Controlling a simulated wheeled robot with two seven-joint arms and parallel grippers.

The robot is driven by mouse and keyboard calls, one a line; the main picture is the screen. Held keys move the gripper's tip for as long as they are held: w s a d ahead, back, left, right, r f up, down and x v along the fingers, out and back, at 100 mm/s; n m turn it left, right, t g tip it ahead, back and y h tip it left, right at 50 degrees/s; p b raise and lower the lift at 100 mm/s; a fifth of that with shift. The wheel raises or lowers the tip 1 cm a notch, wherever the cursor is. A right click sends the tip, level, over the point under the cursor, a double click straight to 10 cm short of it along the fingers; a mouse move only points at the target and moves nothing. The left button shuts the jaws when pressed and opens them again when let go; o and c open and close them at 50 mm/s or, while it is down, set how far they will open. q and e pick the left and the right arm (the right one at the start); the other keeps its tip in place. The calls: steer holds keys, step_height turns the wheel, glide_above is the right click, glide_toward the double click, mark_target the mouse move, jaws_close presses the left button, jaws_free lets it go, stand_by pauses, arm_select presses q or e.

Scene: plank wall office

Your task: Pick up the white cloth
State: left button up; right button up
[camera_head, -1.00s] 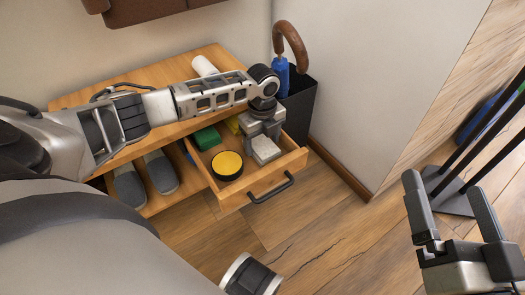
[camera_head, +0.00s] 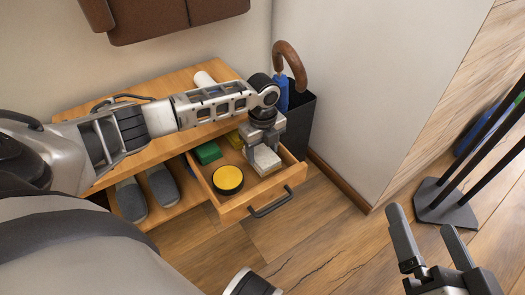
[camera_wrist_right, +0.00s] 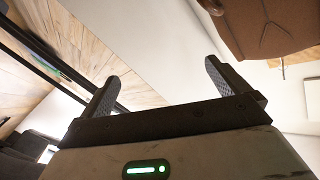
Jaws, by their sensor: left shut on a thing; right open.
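The white cloth (camera_head: 265,160) is a small folded block at the right side of the open drawer (camera_head: 232,207) in the head view. My left gripper (camera_head: 263,147) points down over the drawer and is shut on the cloth. Its fingers hide the cloth's upper part. I cannot tell whether the cloth is clear of the drawer floor. My right gripper (camera_head: 423,238) is open and empty at the lower right, away from the drawer. Its spread fingers also show in the right wrist view (camera_wrist_right: 160,85).
The drawer also holds a round yellow-and-black tin (camera_head: 228,180), a green block (camera_head: 208,153) and a yellow item (camera_head: 234,139). Grey slippers (camera_head: 162,186) lie on the shelf to the left. A dark bin (camera_head: 300,122) with a brown-handled umbrella (camera_head: 289,62) stands behind the drawer. Floor in front is clear.

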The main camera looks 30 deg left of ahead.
arm_select(q)
steer(key=s+d+r+p, duration=0.7)
steer(key=s+d+r, duration=0.2)
steer(key=d+r, duration=0.1)
steer(key=shift+s+r, duration=0.35)
arm_select(e)
steer(key=f+g+h, duration=0.1)
steer(key=d+f+n+h, duration=0.1)
steer(key=d+f+n+g+h, duration=0.1)
steer(key=shift+s+d+f+g, duration=0.1)
steer(key=shift+s+g, duration=0.15)
steer(key=shift+g, duration=0.05)
arm_select(q)
steer(key=shift+o, duration=0.4)
